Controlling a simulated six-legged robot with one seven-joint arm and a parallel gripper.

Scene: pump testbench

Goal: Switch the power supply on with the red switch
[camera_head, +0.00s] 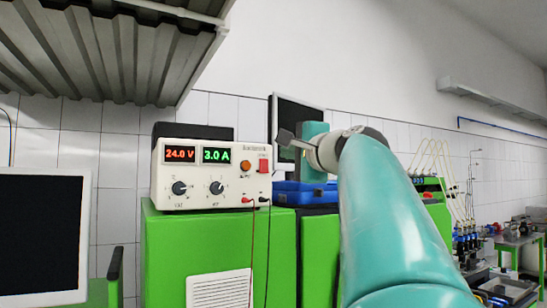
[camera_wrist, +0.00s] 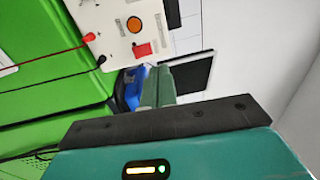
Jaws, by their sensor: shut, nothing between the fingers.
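The power supply (camera_head: 210,173) is a white box on a green cabinet, with lit displays reading 24.0 V and 3.0 A. Its red switch (camera_head: 264,164) sits at the right side of the front panel, beside an orange round button. In the wrist view the red switch (camera_wrist: 143,50) shows at the top, below the orange button. My gripper (camera_head: 283,137) is shut and empty, to the right of and above the switch in the head view, apart from it in the picture. In the wrist view my gripper's fingers (camera_wrist: 157,80) are together, pointing up beside the panel.
Red and black leads (camera_head: 253,240) hang from the supply's front. A blue case (camera_head: 300,194) and a dark monitor (camera_head: 285,115) stand to its right. The green cabinet (camera_head: 190,245) is below. A metal shelf (camera_head: 110,50) overhangs at upper left.

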